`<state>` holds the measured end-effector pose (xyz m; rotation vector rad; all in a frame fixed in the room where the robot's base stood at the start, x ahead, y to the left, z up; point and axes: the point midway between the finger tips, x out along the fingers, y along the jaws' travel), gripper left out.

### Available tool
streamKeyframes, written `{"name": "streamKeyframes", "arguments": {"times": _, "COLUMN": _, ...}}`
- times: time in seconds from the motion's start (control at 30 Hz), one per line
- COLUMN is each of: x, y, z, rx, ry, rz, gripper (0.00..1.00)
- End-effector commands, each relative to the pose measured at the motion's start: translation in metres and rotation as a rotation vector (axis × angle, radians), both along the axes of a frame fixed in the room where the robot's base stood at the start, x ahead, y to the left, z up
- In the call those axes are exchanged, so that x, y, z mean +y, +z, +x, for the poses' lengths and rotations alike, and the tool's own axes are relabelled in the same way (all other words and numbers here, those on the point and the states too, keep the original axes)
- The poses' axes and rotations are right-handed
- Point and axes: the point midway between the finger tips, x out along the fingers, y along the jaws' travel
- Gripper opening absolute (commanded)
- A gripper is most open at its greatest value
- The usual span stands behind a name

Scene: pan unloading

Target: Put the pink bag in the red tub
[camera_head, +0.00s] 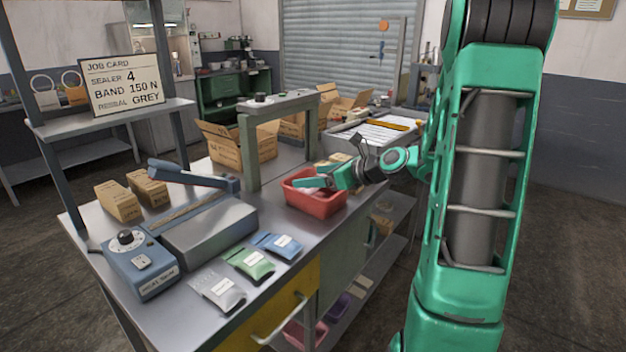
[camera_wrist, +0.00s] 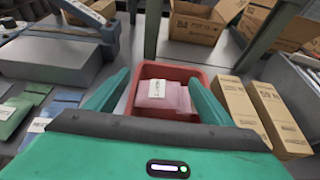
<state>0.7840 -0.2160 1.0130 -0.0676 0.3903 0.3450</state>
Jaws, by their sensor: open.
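The red tub (camera_head: 316,206) stands on the metal bench top, near its right edge. It also shows in the wrist view (camera_wrist: 172,72). The pink bag (camera_wrist: 163,97), with a white label, lies inside the red tub in the wrist view. In the head view I cannot make the bag out behind the tub wall and my gripper. My gripper (camera_head: 322,182) is at the tub's opening, its fingers apart. In the wrist view the open fingers (camera_wrist: 159,78) stand to either side of the bag, with nothing held between them.
Grey, green (camera_head: 249,262) and blue (camera_head: 277,246) bags lie along the bench front. A sealer (camera_head: 140,265) with a raised blue arm stands at left. A grey frame (camera_head: 250,150) rises behind the tub. Cardboard boxes (camera_wrist: 236,104) stand close to the tub's right.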

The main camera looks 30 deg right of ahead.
Motion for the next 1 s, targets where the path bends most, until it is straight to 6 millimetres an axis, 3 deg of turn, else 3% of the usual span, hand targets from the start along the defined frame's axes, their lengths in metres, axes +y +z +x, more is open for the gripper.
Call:
{"name": "streamKeyframes", "arguments": {"times": 0.07, "x": 0.0, "y": 0.01, "z": 0.0, "rx": -0.003, "ry": 0.001, "rz": -0.003, "gripper": 0.75}}
{"name": "streamKeyframes", "arguments": {"times": 0.5, "x": -0.028, "y": 0.041, "z": -0.075, "rx": -0.001, "ry": -0.004, "rz": -0.001, "gripper": 0.75}}
{"name": "streamKeyframes", "arguments": {"times": 0.7, "x": -0.036, "y": 0.051, "z": -0.097, "rx": -0.001, "ry": -0.002, "rz": -0.002, "gripper": 0.75}}
{"name": "streamKeyframes", "arguments": {"times": 0.87, "x": -0.035, "y": 0.051, "z": -0.104, "rx": 0.006, "ry": 0.014, "rz": -0.026, "gripper": 0.75}}
{"name": "streamKeyframes", "arguments": {"times": 1.0, "x": -0.015, "y": 0.034, "z": -0.111, "rx": 0.048, "ry": 0.12, "rz": -0.202, "gripper": 0.75}}
